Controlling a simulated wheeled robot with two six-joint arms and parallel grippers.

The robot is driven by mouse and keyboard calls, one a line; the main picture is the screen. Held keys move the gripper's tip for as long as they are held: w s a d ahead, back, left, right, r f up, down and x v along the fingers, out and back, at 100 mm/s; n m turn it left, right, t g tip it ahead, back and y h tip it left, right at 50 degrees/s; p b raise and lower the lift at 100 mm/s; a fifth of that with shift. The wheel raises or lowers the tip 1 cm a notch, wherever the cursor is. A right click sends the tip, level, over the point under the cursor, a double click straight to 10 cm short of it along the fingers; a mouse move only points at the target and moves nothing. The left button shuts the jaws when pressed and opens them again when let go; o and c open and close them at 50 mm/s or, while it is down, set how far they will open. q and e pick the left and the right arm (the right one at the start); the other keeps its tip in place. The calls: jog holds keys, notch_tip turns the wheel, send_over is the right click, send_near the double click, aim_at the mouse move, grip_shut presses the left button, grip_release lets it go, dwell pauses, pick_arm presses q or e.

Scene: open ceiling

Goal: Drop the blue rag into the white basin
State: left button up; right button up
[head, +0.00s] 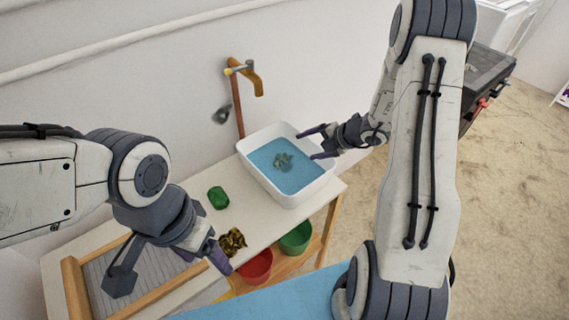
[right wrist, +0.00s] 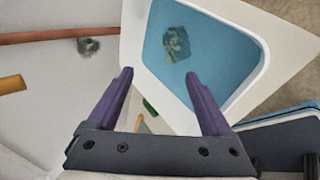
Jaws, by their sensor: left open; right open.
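The white basin (head: 262,182) stands on the bench with a blue inside, and its rim (right wrist: 228,28) fills the upper right wrist view. A crumpled, mottled grey-green cloth (head: 283,162) lies in it, also seen in the right wrist view (right wrist: 176,44); I cannot tell whether this is the blue rag. No other blue rag shows. My right gripper (head: 314,144) is open over the basin's right side, its fingers (right wrist: 160,74) empty and apart from the cloth. My left gripper (head: 205,258) is open and low at the bench's front, beside a crumpled gold-brown cloth (head: 232,241).
A red bucket (head: 257,267) and a green bucket (head: 297,238) stand below the bench top. A copper pipe with an orange tap (head: 253,82) rises behind the basin. A ribbed washboard (head: 150,268) is at the left.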

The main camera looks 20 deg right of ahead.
jog(key=v, duration=0.4)
jog(key=shift+r, duration=0.1)
jog(key=s+a+r+n+g+y, duration=0.1)
jog(key=s+a+r+n+g, duration=0.2)
jog(key=a+n, duration=0.5)
jog(key=s+a+r+n+g, duration=0.2)
jog(key=s+a+n, duration=0.3)
jog(key=a+n, duration=0.3)
jog(key=s+a+r+n+g+y, duration=0.1)
jog(key=s+a+r+n+g, duration=0.2)
jog(key=a+n, duration=0.5)
jog(key=s+r+n+h, duration=0.1)
jog(key=s+n+h, duration=0.2)
jog(key=s+n, duration=0.6)
jog(key=s+r+n+h, duration=0.2)
jog(key=s+n, duration=0.7)
jog(key=n, duration=1.2)
jog(key=shift+r+h, duration=0.3)
jog(key=shift+h, duration=0.4)
